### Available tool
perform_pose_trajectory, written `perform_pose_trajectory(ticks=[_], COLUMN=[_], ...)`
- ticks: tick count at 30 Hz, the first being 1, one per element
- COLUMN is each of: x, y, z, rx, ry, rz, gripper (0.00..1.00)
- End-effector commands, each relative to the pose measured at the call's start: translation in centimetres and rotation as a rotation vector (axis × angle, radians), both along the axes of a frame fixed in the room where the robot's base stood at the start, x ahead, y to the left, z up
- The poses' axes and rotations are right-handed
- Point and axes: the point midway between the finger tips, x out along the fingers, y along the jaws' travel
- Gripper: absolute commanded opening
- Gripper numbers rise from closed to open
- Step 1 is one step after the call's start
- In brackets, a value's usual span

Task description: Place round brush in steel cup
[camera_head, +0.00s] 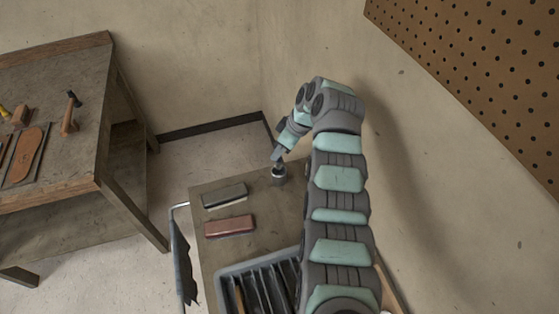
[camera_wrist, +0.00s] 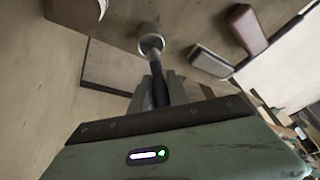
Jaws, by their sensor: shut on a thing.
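My gripper (camera_head: 277,157) is low over the far end of the bench, shut on the round brush. In the wrist view its fingers (camera_wrist: 160,90) close around the brush's dark shaft (camera_wrist: 158,88). A small grey cylinder, which looks like the steel cup (camera_head: 279,174), stands on the bench directly below the gripper. In the wrist view a pale cylinder, apparently the same cup (camera_wrist: 148,30), lines up with the far end of the brush. The two overlap there, and I cannot tell how far the brush is inside the cup or whether they touch.
A black block (camera_head: 224,195) and a red-brown block (camera_head: 230,226) lie left of the cup. A grey slotted tray (camera_head: 226,274) holds several tools at the near end. My arm hides the bench's right side. A second workbench (camera_head: 75,80) stands at left; a wall is behind.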

Motion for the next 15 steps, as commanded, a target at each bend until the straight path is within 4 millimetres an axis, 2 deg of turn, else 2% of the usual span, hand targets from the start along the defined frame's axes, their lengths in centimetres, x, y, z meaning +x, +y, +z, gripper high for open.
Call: perform_pose_trajectory(ticks=[7,12,15], x=[0.0,0.0,0.0], y=[0.0,0.0,-0.1], z=[-2.0,-4.4,-4.7], rx=[0.000,0.000,-0.001], ry=[0.000,0.002,-0.002], rz=[-0.001,-0.001,-0.001], gripper=[0.00,0.00,0.00])
